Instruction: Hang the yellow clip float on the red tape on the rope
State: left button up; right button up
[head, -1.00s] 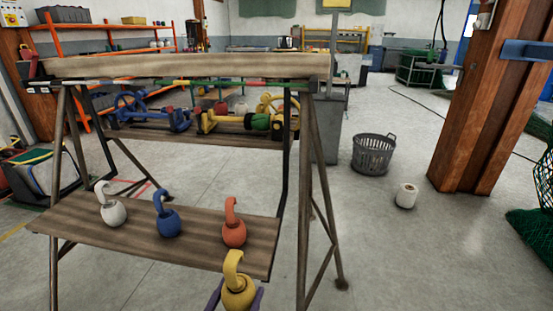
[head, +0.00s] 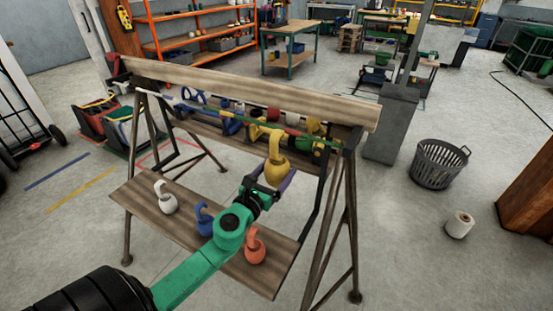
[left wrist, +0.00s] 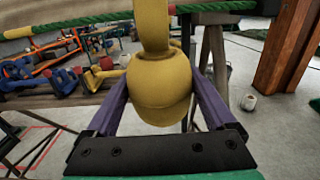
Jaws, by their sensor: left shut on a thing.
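The yellow clip float (head: 277,169) has a round body with a hook on top. My left gripper (head: 271,187) is shut on its body with purple fingers, and the float is upright. In the left wrist view the float (left wrist: 160,88) sits between the two fingers (left wrist: 160,78), its hook reaching up past the top edge. The green rope (left wrist: 215,6) runs under the beam, behind the hook. A small red tape (left wrist: 172,10) shows just right of the hook. The hook's tip is out of the wrist view, and I cannot tell whether it touches the rope. My right gripper is not in view.
White (head: 166,198), blue (head: 205,221) and orange (head: 254,247) floats stand on the lower plank (head: 143,204). The wooden beam (head: 240,88) spans above the rope. A shelf with blue and yellow gear lies behind. A grey basket (head: 438,165) stands right on open floor.

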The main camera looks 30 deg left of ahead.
pick_arm(q)
jog(key=w+f+b, duration=0.2)
jog(key=w+f, duration=0.1)
jog(key=w, duration=0.6)
jog(key=shift+a+b, duration=0.2)
jog(key=shift+b, duration=0.15)
jog(key=o, duration=1.1)
